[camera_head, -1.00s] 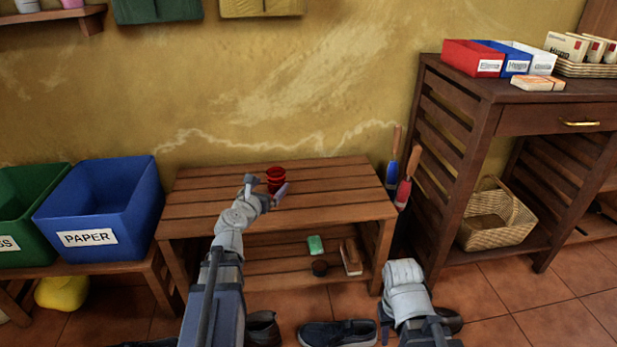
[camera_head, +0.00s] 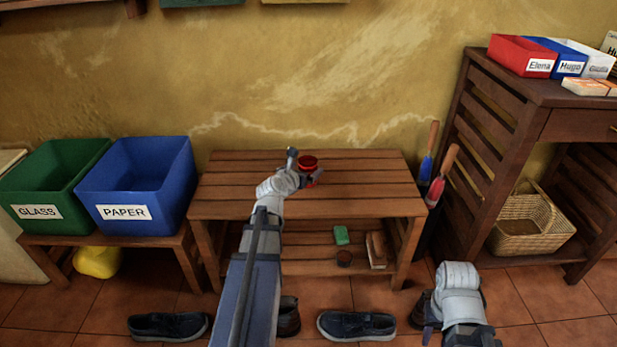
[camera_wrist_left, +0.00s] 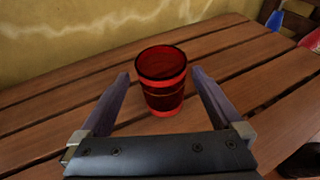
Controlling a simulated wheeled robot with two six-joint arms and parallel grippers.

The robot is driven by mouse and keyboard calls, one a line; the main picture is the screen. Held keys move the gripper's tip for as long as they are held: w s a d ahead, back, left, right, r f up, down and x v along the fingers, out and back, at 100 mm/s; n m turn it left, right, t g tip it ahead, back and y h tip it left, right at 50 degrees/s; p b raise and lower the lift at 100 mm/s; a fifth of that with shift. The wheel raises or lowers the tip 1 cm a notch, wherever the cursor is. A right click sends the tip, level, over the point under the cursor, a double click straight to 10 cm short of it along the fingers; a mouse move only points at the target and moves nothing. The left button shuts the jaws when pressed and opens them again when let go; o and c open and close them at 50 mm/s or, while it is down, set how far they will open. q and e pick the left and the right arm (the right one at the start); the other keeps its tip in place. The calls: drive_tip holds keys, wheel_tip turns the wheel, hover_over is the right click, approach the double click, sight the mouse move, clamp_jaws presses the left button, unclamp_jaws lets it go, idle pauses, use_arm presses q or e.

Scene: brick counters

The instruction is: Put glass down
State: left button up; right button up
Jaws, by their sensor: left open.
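The red glass (camera_head: 307,163) stands upright on the slatted wooden bench (camera_head: 240,208), near its back edge. In the left wrist view the glass (camera_wrist_left: 162,84) is between and just beyond the fingertips of my left gripper (camera_wrist_left: 160,76), with a gap on each side. In the head view my left gripper (camera_head: 303,165) is open at the glass, one finger on either side. My right arm shows at the lower right of the head view, but its fingers are not clearly visible.
A green GLASS bin (camera_head: 50,170) and a blue PAPER bin (camera_head: 140,175) stand on a low bench at left. A wooden shelf unit (camera_head: 480,150) stands at right. Several shoes lie on the floor in front. The bench top around the glass is clear.

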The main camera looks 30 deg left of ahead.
use_arm(q)
drive_tip(key=b+x, duration=0.1)
drive_tip(key=x, duration=0.4)
drive_tip(key=shift+w+r, duration=0.15)
drive_tip(key=shift+w, duration=0.05)
drive_tip(key=shift+d, duration=0.1)
clamp_jaws()
idle(0.5)
drive_tip(key=shift+r, duration=0.15)
wheel_tip(320, 180, up, 10)
drive_tip(key=p, duration=0.9)
drive_tip(key=shift+p, duration=0.4)
wheel_tip(320, 180, up, 45)
drive_tip(key=p, duration=4.5)
